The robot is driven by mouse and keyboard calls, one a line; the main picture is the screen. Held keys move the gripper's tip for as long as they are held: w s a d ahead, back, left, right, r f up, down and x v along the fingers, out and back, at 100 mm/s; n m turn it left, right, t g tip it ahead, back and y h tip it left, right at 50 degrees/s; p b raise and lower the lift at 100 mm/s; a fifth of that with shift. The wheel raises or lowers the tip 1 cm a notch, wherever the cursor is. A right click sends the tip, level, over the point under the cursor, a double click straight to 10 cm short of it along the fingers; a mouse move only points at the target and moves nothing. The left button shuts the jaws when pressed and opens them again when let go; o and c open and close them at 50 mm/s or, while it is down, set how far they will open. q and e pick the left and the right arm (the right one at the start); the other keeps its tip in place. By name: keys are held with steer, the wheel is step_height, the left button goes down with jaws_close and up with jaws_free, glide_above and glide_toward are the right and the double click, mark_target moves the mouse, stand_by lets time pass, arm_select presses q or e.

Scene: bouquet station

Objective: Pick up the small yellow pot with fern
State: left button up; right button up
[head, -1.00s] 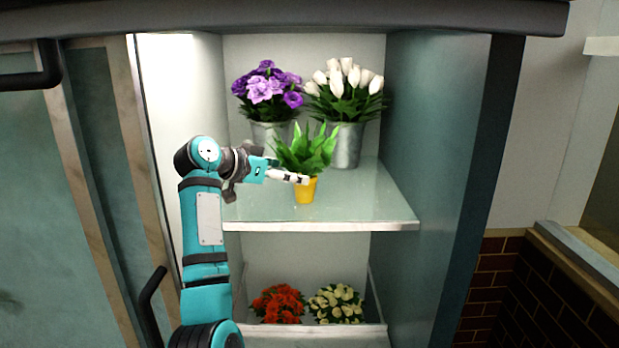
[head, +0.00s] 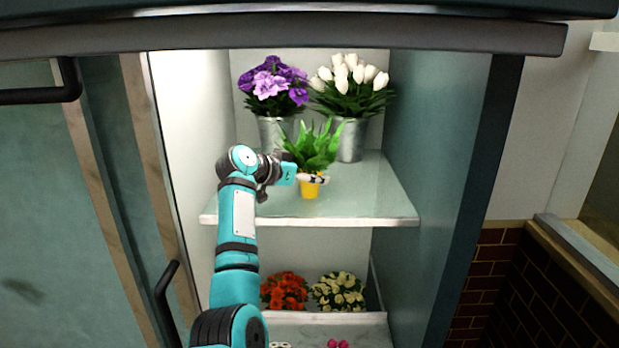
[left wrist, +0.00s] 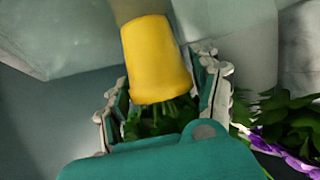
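The small yellow pot (head: 311,188) stands upright on the upper shelf of the cabinet, with a green leafy fern (head: 316,148) in it. My left gripper (head: 314,178) reaches in from the left at the height of the pot's rim. In the left wrist view, the yellow pot (left wrist: 157,60) appears upside down between the two spread fingers of the left gripper (left wrist: 163,98). Narrow gaps seem to show beside the pot, and the fern leaves (left wrist: 160,117) lie between the fingers. My right gripper is not in view.
Metal buckets with purple flowers (head: 272,88) and white tulips (head: 350,88) stand close behind the fern. The upper shelf's edge (head: 330,222) lies in front. Orange flowers (head: 285,290) and cream flowers (head: 339,291) are below. The shelf right of the pot is clear.

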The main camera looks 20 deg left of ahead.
arm_select(q)
steer(key=c, duration=1.1)
steer(key=shift+w, duration=0.1)
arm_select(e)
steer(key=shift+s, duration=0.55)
arm_select(q)
steer(key=shift+r, duration=0.2)
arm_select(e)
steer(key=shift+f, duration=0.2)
